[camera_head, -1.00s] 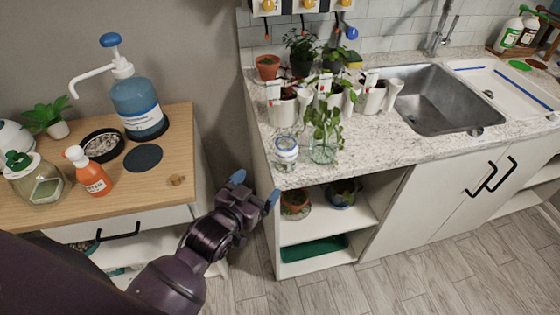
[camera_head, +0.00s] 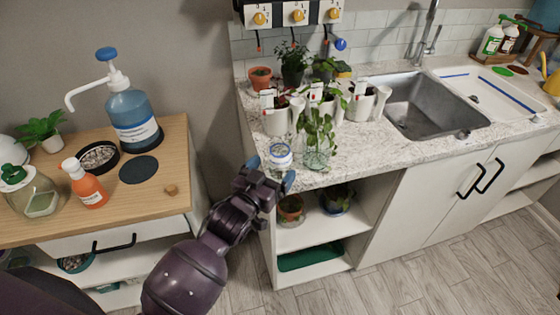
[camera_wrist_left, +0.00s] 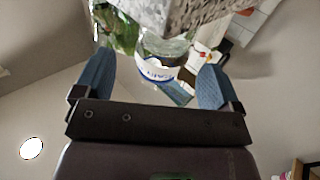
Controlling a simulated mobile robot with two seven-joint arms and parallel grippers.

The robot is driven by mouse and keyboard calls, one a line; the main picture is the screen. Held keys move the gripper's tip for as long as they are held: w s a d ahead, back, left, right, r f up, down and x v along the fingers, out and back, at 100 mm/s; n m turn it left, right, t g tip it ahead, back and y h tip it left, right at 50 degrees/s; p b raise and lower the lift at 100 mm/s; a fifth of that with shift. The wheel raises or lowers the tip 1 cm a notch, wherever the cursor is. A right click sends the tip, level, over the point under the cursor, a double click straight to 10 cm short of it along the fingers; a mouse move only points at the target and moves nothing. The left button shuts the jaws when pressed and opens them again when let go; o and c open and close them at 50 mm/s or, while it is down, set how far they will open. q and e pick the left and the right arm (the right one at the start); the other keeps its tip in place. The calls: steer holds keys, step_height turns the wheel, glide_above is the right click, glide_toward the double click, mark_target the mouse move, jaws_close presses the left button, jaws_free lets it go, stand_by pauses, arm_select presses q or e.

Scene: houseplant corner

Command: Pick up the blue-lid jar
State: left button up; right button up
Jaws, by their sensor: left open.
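The blue-lid jar (camera_head: 280,154) is a small clear jar with a white and blue label. It stands on the near left corner of the speckled stone counter (camera_head: 345,158). My left gripper (camera_head: 270,173) is open, its blue fingers at the counter's front edge just before the jar. In the left wrist view the jar (camera_wrist_left: 157,68) shows between the spread fingers of the left gripper (camera_wrist_left: 156,66), with no visible grip on it. Whether a finger touches it I cannot tell. My right gripper is not in view.
A glass vase with a leafy cutting (camera_head: 317,150) stands close to the jar's right. White pots (camera_head: 276,120) are behind it, and a sink (camera_head: 430,105) is farther right. A wooden cabinet (camera_head: 185,150) with a blue pump bottle (camera_head: 134,120) stands left, across a gap.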

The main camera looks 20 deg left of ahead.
mark_target(274, 163)
arm_select(q)
steer(key=w, duration=0.3)
steer(key=shift+w+d+f, duration=0.2)
steer(key=shift+w+f, duration=0.1)
steer(key=shift+f, duration=0.1)
steer(key=shift+w+d, duration=0.1)
steer(key=shift+w, duration=0.35)
steer(key=c, duration=1.1)
steer(key=shift+r, duration=0.15)
steer(key=shift+r, duration=0.85)
steer(key=s+a, duration=0.3)
steer(key=s, duration=1.4)
steer(key=shift+s+a+f+p, duration=0.2)
steer(key=shift+s+p, duration=0.05)
steer(key=shift+p, duration=0.05)
